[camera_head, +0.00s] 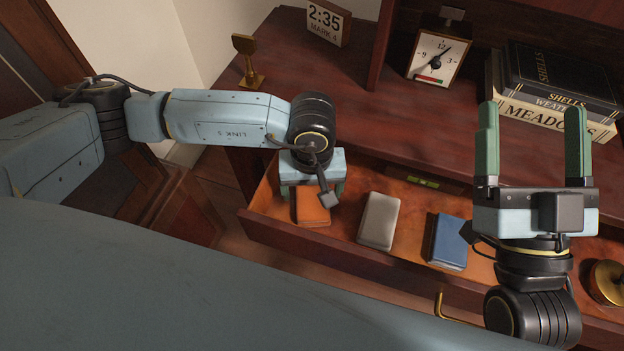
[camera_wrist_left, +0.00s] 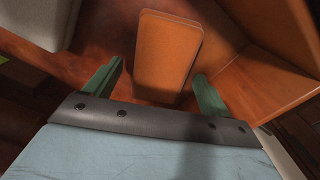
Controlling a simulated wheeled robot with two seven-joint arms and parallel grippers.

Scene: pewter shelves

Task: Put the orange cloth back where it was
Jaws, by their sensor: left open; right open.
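The orange cloth (camera_head: 312,207) is a folded block lying in the open drawer, at its left end. My left gripper (camera_head: 312,190) is over the cloth, pointing down, and partly hides it. In the left wrist view the cloth (camera_wrist_left: 168,50) lies ahead of and between the two spread green fingers of my left gripper (camera_wrist_left: 157,85), with gaps visible on both sides. I cannot tell how far the fingertips are above the drawer floor. My right gripper (camera_head: 535,140) is open and empty, fingers pointing up the picture, above the right part of the drawer.
In the drawer (camera_head: 345,245), a grey folded cloth (camera_head: 379,221) and a blue one (camera_head: 447,241) lie to the right of the orange one. A brass round object (camera_head: 607,282) is at the far right. The desk holds a clock (camera_head: 436,58), books (camera_head: 555,115) and a brass stand (camera_head: 248,62).

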